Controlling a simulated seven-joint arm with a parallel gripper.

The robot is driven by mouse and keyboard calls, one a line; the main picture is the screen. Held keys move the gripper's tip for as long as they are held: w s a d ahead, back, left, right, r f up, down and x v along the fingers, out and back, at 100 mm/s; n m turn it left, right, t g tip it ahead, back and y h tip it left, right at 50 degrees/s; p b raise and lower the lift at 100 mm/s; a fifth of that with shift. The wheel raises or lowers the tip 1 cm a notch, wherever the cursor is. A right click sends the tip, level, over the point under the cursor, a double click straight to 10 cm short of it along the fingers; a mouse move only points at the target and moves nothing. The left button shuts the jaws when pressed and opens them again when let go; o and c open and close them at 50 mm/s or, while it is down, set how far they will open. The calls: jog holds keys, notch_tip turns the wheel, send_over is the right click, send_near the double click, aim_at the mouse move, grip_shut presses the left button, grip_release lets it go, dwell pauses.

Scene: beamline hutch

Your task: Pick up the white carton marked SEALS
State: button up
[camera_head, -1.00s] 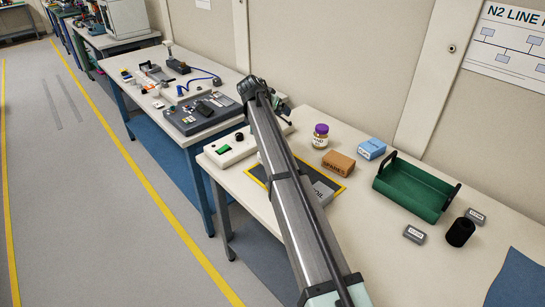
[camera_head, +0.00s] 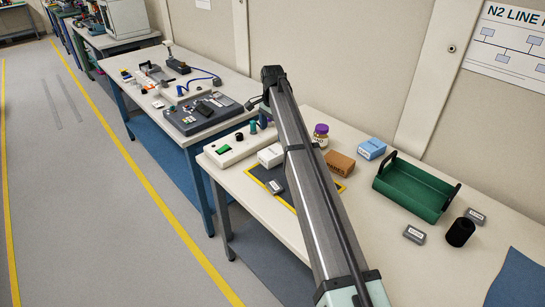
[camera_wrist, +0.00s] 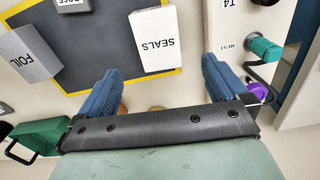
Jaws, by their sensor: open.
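The white carton marked SEALS (camera_head: 271,155) sits at the back left corner of the dark, yellow-edged mat (camera_head: 256,173) on the near bench. In the wrist view the carton (camera_wrist: 153,42) lies over the mat's yellow border (camera_wrist: 183,55), its label upside down. My gripper (camera_wrist: 163,82) is open. Its two blue fingers are spread wide, with nothing between them. The carton shows beyond the fingertips, roughly in line with the gap, and apart from them. In the head view my arm hides most of the gripper.
A grey FOIL box (camera_wrist: 33,53) and a small grey box (camera_head: 275,186) are on the mat. A control panel (camera_head: 230,150) with a teal knob (camera_wrist: 264,48) flanks the carton.

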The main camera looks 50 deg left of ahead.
aim_at(272, 151)
notch_tip(272, 151, down, 7)
jog(key=shift+r, duration=0.2)
jog(key=shift+s+d+f, duration=0.1)
jog(key=shift+d+f, duration=0.05)
jog(key=shift+f, duration=2.4)
jog(key=shift+c, duration=0.3)
jog(key=c, duration=0.9)
jog(key=shift+r, duration=0.1)
jog(key=shift+c, duration=0.2)
